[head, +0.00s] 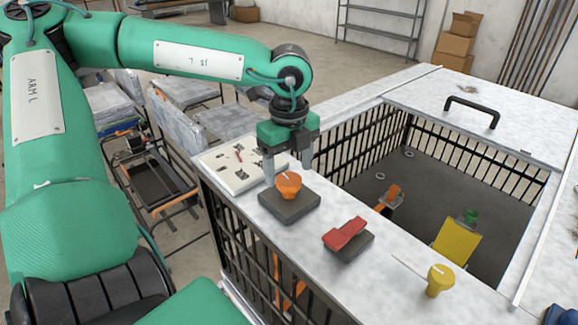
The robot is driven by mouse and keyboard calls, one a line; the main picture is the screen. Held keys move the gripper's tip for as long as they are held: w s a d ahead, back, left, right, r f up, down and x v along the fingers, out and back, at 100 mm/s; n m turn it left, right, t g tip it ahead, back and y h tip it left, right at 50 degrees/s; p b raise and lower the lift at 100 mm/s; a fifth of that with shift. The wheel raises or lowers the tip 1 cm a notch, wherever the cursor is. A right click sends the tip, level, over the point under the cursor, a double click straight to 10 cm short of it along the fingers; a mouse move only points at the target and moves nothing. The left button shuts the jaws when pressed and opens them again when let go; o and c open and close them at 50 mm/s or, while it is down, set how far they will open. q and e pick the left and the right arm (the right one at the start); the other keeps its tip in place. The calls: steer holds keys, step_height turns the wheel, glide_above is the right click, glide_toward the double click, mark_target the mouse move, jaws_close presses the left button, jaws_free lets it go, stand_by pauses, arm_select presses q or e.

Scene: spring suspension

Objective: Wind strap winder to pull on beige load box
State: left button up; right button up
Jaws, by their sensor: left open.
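My left gripper (287,172) points down, open, with its fingers at the orange knob (289,184). The knob has a pale line on top and sits on a dark square base (289,205) on the white-grey top of a barred cage. I cannot tell whether the fingers touch the knob. A red lever (345,233) on a dark block and a yellow knob (440,278) with a thin pale rod beside it stand further right on the same top. I cannot tell which of these is the strap winder. I cannot make out a beige load box. My right gripper is not in view.
The cage top (400,262) surrounds a sunken opening with black bars. Inside are an orange part (388,200) and a yellow panel (456,243) with a green piece. A printed board (240,165) lies left of the knob. A black handle (472,110) rises at the back.

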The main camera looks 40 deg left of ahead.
arm_select(q)
steer(key=shift+f, duration=0.95)
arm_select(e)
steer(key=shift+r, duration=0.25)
